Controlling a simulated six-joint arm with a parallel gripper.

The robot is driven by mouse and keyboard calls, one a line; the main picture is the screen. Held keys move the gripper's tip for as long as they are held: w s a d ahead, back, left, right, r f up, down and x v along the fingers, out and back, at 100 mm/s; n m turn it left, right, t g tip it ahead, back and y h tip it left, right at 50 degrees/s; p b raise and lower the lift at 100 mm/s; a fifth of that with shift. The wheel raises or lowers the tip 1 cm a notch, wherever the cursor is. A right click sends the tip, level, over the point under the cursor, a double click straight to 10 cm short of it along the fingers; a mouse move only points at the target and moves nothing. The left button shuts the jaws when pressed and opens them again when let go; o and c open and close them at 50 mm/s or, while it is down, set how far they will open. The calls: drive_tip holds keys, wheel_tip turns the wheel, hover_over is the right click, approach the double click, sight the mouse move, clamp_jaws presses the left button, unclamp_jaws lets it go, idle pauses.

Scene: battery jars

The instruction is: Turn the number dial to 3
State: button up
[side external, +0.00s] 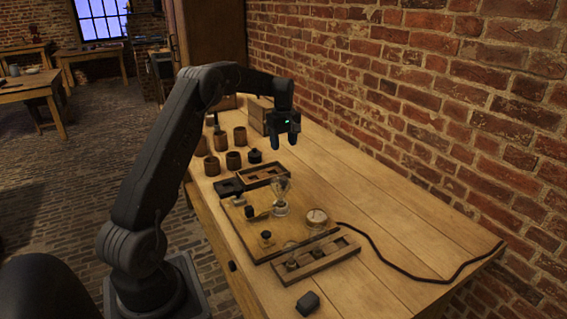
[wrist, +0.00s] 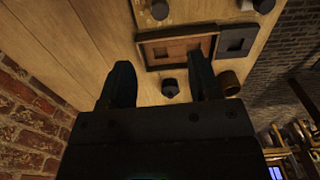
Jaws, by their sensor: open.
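No numerals are readable in either view, so I cannot tell for certain which part is the number dial. My gripper (side external: 284,138) is open and empty, pointing down high above the table behind the board. In the wrist view its two fingers (wrist: 162,80) are apart, with a small dark faceted piece (wrist: 170,88) on the table showing between them, below.
A glass bulb-like jar (side external: 280,196) rises from the board. A wooden tray (side external: 265,177) and a black tray (side external: 229,187) lie behind it. Several brown cups (side external: 233,160) stand farther back. A slotted wooden rack (side external: 330,252) and dark cable (side external: 385,258) lie right. The right tabletop is mostly clear.

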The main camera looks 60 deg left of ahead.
drive_tip(key=shift+n, duration=0.9)
wheel_tip(320, 180, down, 14)
drive_tip(key=shift+f, duration=0.1)
drive_tip(key=shift+c, duration=0.3)
drive_tip(key=c, duration=0.9)
drive_tip(key=shift+o, duration=0.2)
drive_tip(key=shift+m, duration=1.5)
drive_tip(key=o, duration=0.9)
